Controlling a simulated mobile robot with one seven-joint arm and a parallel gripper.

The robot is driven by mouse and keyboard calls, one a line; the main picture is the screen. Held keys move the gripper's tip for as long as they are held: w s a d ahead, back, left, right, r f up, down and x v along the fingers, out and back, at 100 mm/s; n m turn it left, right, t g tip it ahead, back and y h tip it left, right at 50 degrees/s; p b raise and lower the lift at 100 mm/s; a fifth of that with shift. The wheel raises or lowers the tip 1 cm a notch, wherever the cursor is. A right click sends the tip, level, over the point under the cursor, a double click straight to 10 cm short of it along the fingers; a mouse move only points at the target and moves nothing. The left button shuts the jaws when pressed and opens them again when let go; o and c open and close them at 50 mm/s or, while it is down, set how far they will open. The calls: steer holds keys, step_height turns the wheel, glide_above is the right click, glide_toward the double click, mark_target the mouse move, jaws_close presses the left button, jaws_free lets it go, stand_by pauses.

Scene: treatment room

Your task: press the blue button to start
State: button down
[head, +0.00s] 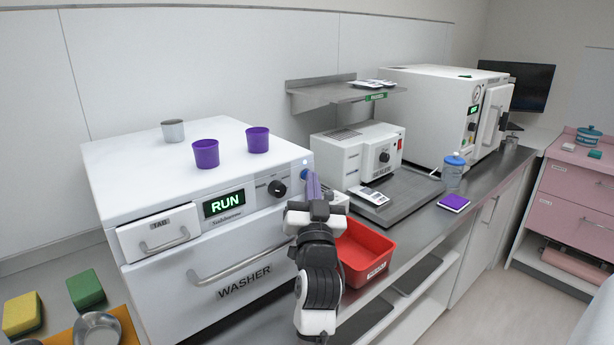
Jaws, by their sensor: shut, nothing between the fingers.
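A white washer (248,290) stands at the left with a front panel facing me. Its green display (224,204) reads RUN. A black knob (277,188) sits right of the display. A blue button (304,175) shows at the right end of the panel. My gripper (312,182) is shut and empty, with its fingertips right at the blue button and partly covering it. I cannot tell whether the tips touch it or the button is pushed in.
Purple cups (206,153) and a metal cup (173,130) stand on the washer top. A red bin (364,249) is right of my arm. A white sealer unit (357,155), a water bottle (453,171) and a large white sterilizer (440,110) stand farther along the counter.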

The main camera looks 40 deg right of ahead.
steer(key=shift+s, duration=0.1)
steer(key=shift+s+b, duration=0.3)
steer(key=shift+s, duration=0.35)
steer(key=shift+f, duration=0.1)
steer(key=shift+s+d+b, duration=0.15)
steer(key=shift+s+b, duration=0.2)
steer(key=shift+s, duration=0.9)
steer(key=shift+s+d+b, duration=0.1)
steer(key=shift+s+b, duration=0.25)
steer(key=shift+s, duration=0.9)
